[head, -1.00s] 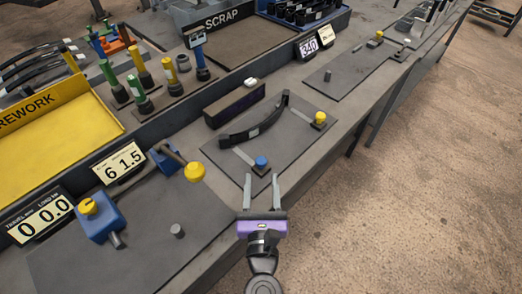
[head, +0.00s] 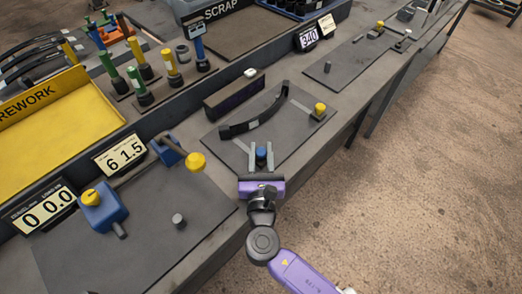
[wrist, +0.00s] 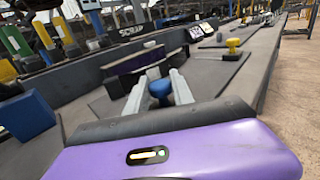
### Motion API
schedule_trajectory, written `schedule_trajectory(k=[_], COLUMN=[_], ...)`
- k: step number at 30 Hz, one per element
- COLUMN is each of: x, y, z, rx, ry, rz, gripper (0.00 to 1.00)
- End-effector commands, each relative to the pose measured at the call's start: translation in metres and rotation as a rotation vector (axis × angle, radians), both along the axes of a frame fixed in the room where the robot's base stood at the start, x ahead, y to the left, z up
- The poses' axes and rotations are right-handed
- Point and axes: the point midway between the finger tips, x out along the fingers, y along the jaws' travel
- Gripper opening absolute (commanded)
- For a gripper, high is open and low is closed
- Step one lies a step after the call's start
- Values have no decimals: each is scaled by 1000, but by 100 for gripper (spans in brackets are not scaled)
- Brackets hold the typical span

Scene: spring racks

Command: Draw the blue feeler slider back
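The blue feeler slider knob (head: 261,154) stands at the near end of a pale strip on the dark plate (head: 300,152). My gripper (head: 261,157) is low over the plate's near edge, with its fingers apart and the blue knob between them. The wrist view also shows the blue knob (wrist: 160,89) between the two grey fingers. The frames do not show clearly whether the fingers press on it. A curved black spring leaf (head: 255,121) lies on the plate beyond, with a yellow knob (head: 319,109) near its right end.
A dark block (head: 234,99) stands behind the leaf. To the left are a fixture with a blue body (head: 103,211), a yellow-tipped lever (head: 195,162) and a short grey peg (head: 179,221). A yellow rework tray (head: 75,125) is at the left. Open floor lies right of the bench.

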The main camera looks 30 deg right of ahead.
Motion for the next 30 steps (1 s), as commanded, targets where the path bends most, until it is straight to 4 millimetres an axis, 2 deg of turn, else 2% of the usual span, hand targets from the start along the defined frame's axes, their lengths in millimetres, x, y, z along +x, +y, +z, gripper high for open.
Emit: schedule_trajectory(k=[1, 3, 30], x=[0, 0, 0], y=[0, 0, 1], z=[0, 0, 0], rx=[0, 0, 0], ry=[0, 0, 0], rz=[0, 0, 1], gripper=[11, 0, 0])
